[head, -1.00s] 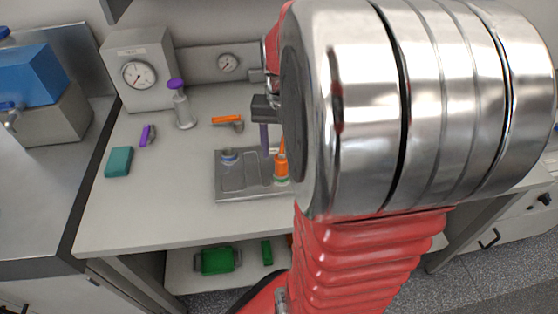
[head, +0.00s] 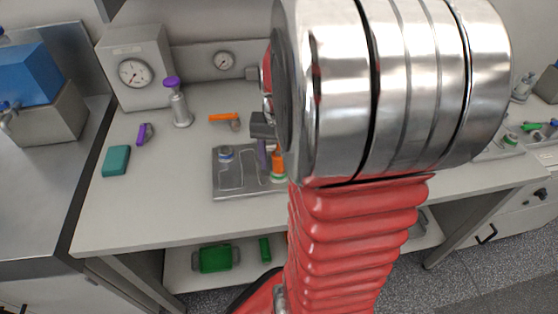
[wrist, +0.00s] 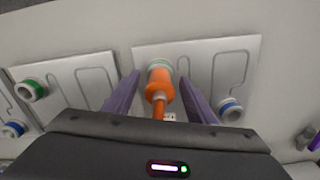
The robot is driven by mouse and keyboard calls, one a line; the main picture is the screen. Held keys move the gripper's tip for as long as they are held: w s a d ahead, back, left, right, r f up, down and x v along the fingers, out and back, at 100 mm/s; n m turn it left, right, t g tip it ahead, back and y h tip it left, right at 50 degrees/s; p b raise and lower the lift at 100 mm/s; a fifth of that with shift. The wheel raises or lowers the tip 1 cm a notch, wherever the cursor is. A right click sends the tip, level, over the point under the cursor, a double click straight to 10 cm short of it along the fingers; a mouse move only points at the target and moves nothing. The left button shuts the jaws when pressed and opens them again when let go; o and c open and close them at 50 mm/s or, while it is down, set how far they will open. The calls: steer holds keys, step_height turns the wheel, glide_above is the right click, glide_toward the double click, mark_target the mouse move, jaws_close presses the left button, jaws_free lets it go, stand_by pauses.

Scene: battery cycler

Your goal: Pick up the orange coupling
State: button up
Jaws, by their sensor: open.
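The orange coupling (wrist: 159,84) stands on a grey plate (wrist: 246,64), over a pale green ring, in the wrist view. In the head view the coupling (head: 278,164) is partly hidden by my arm, at the right part of the same plate (head: 235,190). My gripper (wrist: 160,92) is open, with one purple finger on each side of the coupling and a gap on both sides. In the head view one purple finger of my gripper (head: 262,154) shows just left of the coupling; the other finger is hidden.
A blue-ringed port (wrist: 231,109) is on the plate's other side. A second plate (wrist: 70,80) has a green-ringed port. Gauge boxes stand behind.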

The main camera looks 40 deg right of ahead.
steer(key=shift+c, duration=0.5)
jaws_close()
steer(key=shift+r, duration=0.15)
step_height(320, 180, up, 10)
steer(key=shift+f, duration=0.1)
stand_by(0.5)
stand_by(0.3)
steer(key=c, duration=0.5)
jaws_free()
jaws_close()
